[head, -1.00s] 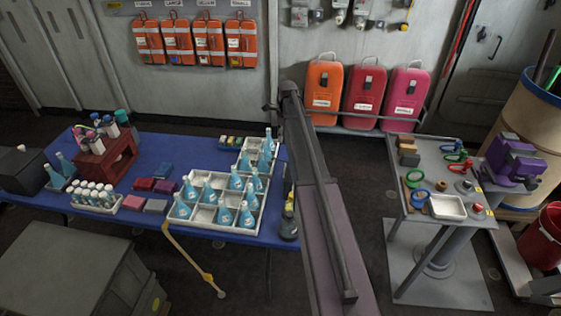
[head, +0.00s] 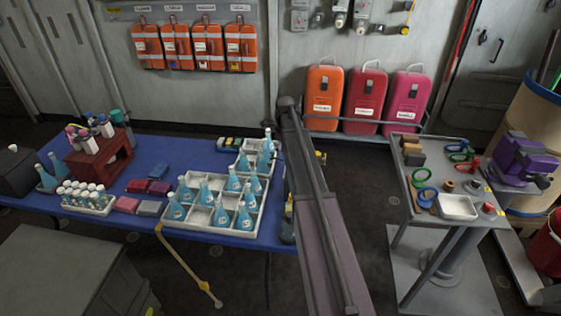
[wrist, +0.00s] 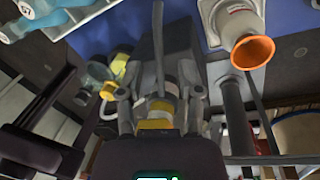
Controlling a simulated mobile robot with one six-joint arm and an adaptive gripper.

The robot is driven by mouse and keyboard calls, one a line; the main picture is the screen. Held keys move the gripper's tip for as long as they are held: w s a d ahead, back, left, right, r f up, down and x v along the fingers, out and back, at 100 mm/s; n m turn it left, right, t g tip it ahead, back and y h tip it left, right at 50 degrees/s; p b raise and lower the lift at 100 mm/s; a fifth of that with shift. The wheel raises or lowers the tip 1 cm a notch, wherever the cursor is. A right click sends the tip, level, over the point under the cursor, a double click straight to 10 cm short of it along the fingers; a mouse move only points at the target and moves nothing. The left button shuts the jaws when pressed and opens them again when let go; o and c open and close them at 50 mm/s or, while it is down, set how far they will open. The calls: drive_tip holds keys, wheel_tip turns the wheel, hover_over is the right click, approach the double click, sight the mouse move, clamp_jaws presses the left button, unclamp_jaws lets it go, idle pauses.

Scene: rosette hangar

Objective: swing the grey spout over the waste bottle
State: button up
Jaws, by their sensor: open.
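In the wrist view my gripper (wrist: 158,95) is open, its two grey fingers apart. A grey upright part with a thin rod (wrist: 158,35) shows beyond and between the fingers; it looks like the grey spout, but I cannot be sure. I cannot tell whether the fingers touch it. A white bottle with an orange funnel mouth (wrist: 252,50), perhaps the waste bottle, is at the upper right, apart from the fingers. In the head view my arm hides the gripper and most of this spot; a dark, yellow-marked item (head: 288,230) shows at the blue table's right end.
The blue table (head: 200,238) holds a white divided tray (head: 205,229) of blue bottles, close left of my arm. A grey tool stand (head: 425,225) is on the right. Orange and red cases (head: 363,95) stand by the wall. Floor shows between table and stand.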

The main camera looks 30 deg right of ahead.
drive_tip(key=shift+s+a+f+b, duration=0.1)
drive_tip(key=shift+a+f+b, duration=0.05)
drive_tip(key=shift+f+b, duration=0.85)
drive_tip(key=shift+f, duration=0.1)
clamp_jaws()
